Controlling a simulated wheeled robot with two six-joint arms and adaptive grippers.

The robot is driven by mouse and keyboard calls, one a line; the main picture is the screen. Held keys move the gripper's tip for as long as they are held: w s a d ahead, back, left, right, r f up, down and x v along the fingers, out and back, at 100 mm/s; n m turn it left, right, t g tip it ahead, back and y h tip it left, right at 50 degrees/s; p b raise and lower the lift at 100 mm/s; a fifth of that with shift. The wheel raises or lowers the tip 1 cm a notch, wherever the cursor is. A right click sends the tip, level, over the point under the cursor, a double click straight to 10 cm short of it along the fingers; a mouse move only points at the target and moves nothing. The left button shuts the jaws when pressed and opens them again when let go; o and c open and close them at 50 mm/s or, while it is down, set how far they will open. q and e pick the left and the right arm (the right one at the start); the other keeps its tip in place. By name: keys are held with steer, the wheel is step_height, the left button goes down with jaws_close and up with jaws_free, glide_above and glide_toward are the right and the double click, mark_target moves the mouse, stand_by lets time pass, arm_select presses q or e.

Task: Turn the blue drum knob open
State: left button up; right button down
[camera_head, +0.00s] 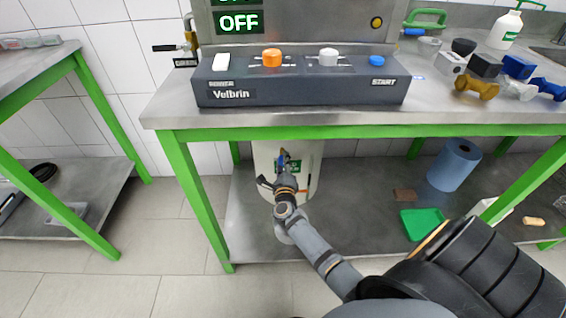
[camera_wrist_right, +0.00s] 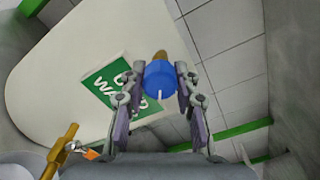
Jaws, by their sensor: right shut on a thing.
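The blue drum knob (camera_wrist_right: 160,76) sits on a brass stem, with a white line on its face pointing down in the wrist view. It belongs to the cream drum (camera_head: 315,160) under the bench, which carries a green label; the drum fills the upper left of the wrist view (camera_wrist_right: 60,55). My right gripper (camera_wrist_right: 160,84) has its fingers on both sides of the knob and is shut on it. In the head view my right gripper (camera_head: 284,168) is in front of the drum, hiding part of it and its label. My left gripper is not in view.
The green-framed bench (camera_head: 430,131) stands above, with a control panel (camera_head: 300,92) showing OFF. A blue roll (camera_head: 454,165) and a green tray (camera_head: 423,223) are on the lower shelf to the right. A brass-coloured part (camera_wrist_right: 60,150) is at lower left in the wrist view.

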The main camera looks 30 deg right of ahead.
steer(key=shift+f, duration=0.1)
steer(key=c, duration=1.1)
jaws_free()
steer(key=shift+o, duration=0.6)
steer(key=v, duration=1.2)
steer(key=shift+s, duration=0.1)
